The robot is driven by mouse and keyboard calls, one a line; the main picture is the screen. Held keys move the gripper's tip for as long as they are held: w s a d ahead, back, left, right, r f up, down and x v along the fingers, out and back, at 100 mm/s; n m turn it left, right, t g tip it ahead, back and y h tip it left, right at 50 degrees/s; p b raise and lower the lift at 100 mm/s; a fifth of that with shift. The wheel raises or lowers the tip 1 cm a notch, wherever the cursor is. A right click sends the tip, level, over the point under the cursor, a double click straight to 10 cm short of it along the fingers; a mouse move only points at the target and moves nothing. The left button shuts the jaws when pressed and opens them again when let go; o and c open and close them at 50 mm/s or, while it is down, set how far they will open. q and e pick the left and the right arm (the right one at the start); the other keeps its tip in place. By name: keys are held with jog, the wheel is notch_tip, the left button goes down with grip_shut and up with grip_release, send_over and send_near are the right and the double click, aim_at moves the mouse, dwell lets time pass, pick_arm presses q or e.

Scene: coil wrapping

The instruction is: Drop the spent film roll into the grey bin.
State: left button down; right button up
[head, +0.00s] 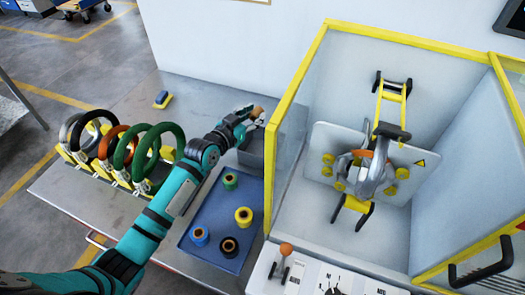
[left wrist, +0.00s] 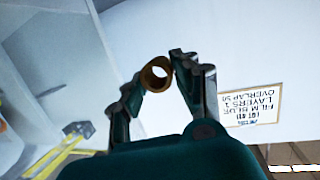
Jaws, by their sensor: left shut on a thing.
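My left gripper (head: 247,117) reaches in from the left and is shut on the spent film roll (head: 258,113), a small brown tube at its fingertips. In the left wrist view the roll (left wrist: 157,74) shows as a yellowish-brown ring with an open core between the fingers (left wrist: 165,82). The grey bin (head: 253,157) stands beside the yellow-framed enclosure, just below the gripper in the picture; the hand and arm hide part of it. I cannot tell the exact height of the roll above the bin. My right gripper is not in view.
A blue tray (head: 205,238) with several film rolls lies in front of the bin. Several coils (head: 150,160) stand in a rack at the left. The yellow-framed enclosure (head: 295,100) with a wrapping machine (head: 372,165) bounds the right side.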

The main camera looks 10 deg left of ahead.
pick_arm(q)
jog(key=shift+w+a+f, duration=0.15)
jog(key=shift+a, duration=0.05)
jog(key=shift+f+b, duration=0.6)
jog(key=shift+b, duration=0.1)
notch_tip(320, 180, down, 4)
jog(key=b, duration=0.4)
jog(key=shift+d+f, duration=0.1)
jog(key=shift+f, duration=0.15)
jog(key=c, duration=0.9)
grip_release()
jog(key=v, duration=1.2)
